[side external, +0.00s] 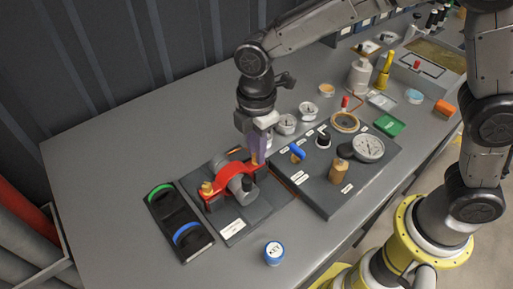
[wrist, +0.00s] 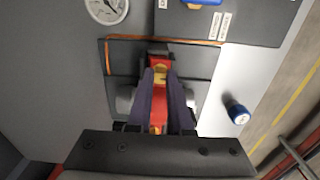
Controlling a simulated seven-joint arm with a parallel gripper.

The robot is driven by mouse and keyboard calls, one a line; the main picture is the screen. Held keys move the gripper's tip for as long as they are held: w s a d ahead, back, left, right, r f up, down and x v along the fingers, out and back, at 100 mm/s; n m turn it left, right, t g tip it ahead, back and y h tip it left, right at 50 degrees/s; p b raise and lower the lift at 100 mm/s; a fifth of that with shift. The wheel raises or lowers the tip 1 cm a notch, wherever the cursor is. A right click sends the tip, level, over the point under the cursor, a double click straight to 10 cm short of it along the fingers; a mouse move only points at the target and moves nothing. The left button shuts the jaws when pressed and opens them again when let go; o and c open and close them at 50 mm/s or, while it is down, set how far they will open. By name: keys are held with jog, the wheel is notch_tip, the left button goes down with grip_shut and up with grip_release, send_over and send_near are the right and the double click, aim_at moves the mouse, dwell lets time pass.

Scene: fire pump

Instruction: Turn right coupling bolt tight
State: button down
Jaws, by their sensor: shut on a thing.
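The red coupling clamp (side external: 229,174) arches over a grey pipe (side external: 243,187) on a dark base plate. The left brass bolt (side external: 207,187) stands upright at its left end, apart from my gripper. My gripper (side external: 260,154) points down at the clamp's right end, its purple-grey fingers shut on the right coupling bolt (side external: 255,157), which they mostly hide. In the wrist view, my gripper's fingers (wrist: 161,78) lie either side of the red clamp (wrist: 158,98), with a brass piece (wrist: 157,129) low between them. I cannot tell how far the bolt is turned.
A dark panel (side external: 325,190) with a gauge (side external: 369,148), a blue-handled valve (side external: 297,152) and knobs stands close on the right. A holder with green and blue rings (side external: 179,221) lies left. A blue KEY cap (side external: 274,253) stands in front. The left tabletop is clear.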

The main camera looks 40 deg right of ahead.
dwell(0.3)
jog(key=m, duration=0.6)
jog(key=shift+m, duration=0.4)
jog(key=m, duration=1)
jog(key=shift+m, duration=0.4)
jog(key=m, duration=0.3)
jog(key=shift+m, duration=0.3)
jog(key=m, duration=0.3)
jog(key=shift+m, duration=2.2)
